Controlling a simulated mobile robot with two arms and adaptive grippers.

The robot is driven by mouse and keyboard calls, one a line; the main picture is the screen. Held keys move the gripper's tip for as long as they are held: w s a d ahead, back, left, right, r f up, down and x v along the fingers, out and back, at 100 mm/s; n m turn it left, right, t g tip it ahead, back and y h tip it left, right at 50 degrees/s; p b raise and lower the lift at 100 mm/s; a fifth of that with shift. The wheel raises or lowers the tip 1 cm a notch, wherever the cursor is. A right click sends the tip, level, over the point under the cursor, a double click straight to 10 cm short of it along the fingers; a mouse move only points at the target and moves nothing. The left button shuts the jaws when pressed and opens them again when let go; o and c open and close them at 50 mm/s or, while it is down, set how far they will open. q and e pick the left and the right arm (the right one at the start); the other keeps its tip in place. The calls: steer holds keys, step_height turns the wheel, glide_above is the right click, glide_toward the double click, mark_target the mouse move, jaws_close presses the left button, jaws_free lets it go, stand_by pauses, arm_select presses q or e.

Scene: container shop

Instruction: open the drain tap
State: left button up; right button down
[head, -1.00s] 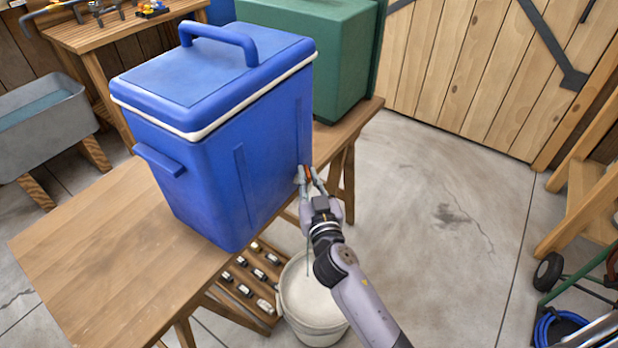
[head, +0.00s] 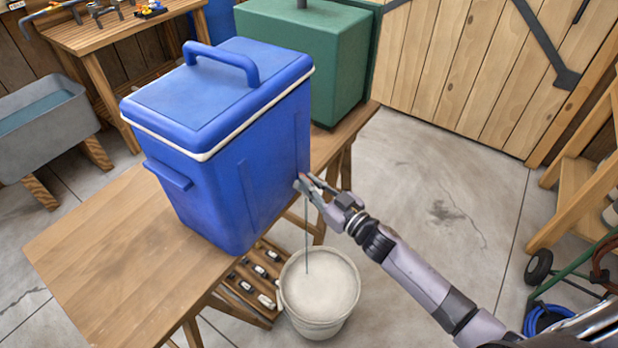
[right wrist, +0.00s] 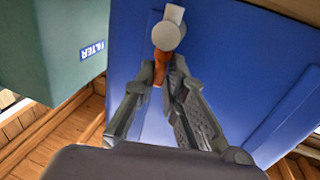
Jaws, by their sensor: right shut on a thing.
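The blue cooler (head: 225,170) with a carrying handle on its closed lid stands on the wooden table. The drain tap is on its right side, low down. In the right wrist view the tap (right wrist: 167,36) shows a pale round body and an orange lever (right wrist: 161,68). My right gripper (head: 307,183) is at the tap, shut on the orange lever, with its fingers either side of it in the wrist view (right wrist: 167,88). A thin stream (head: 306,235) runs from below the tap into the white bucket (head: 318,318) on the floor. My left gripper is not in view.
A green box (head: 300,50), marked FILTER in the wrist view, stands behind the cooler on the table (head: 95,265). Several small items lie on a low shelf under the table. Right of the bucket the floor (head: 430,200) is clear as far as the wooden steps (head: 575,205).

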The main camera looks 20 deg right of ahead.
steer(key=shift+w+d+r+n+g+y, duration=0.1)
steer(key=shift+w+d+n+g+y, duration=0.1)
steer(key=shift+n+g+y, duration=0.7)
steer(key=shift+w+d+r+n+g+y, duration=0.15)
steer(key=shift+n+g+y, duration=0.25)
steer(key=shift+n+y, duration=0.55)
steer(key=shift+s+f+y, duration=0.1)
steer(key=shift+y, duration=0.25)
steer(key=c, duration=1.7)
jaws_free()
steer(key=shift+f, duration=0.1)
steer(key=v, duration=1.2)
